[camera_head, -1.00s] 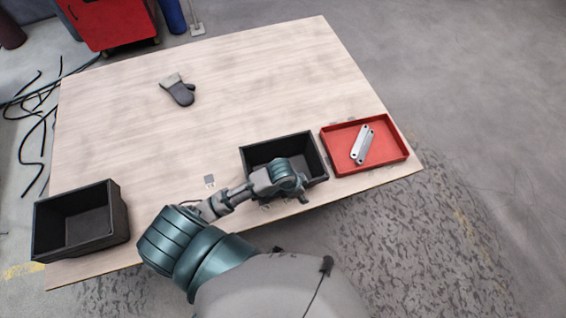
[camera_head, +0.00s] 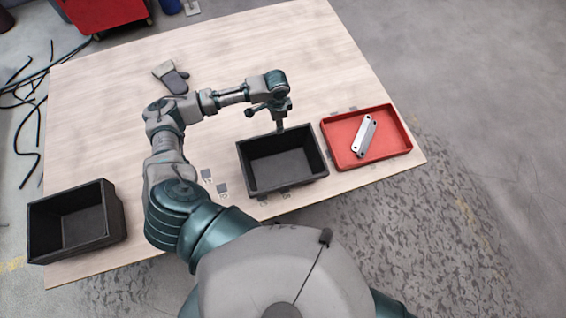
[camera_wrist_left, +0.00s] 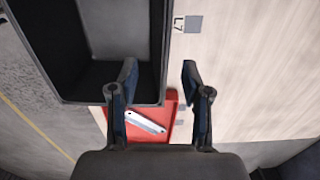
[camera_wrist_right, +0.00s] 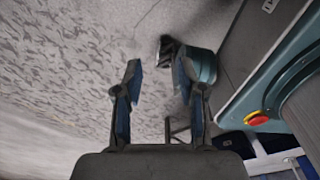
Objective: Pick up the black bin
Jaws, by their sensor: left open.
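A black open bin (camera_head: 290,185) stands near the front edge of the table, left of the red tray. A second black bin (camera_head: 85,246) stands at the table's left front corner. My left gripper (camera_head: 280,128) points down at the far rim of the middle bin. In the left wrist view my left gripper (camera_wrist_left: 160,76) is open, with one finger on the inner side of the bin's wall (camera_wrist_left: 158,45) and the other over the table. I cannot tell whether the fingers touch it. My right gripper (camera_wrist_right: 157,76) is open and empty above the floor, out of the head view.
A work glove (camera_head: 171,77) lies at the back left of the table (camera_head: 315,60). Bare tabletop lies behind the bin and tray. Cables lie on the floor at left.

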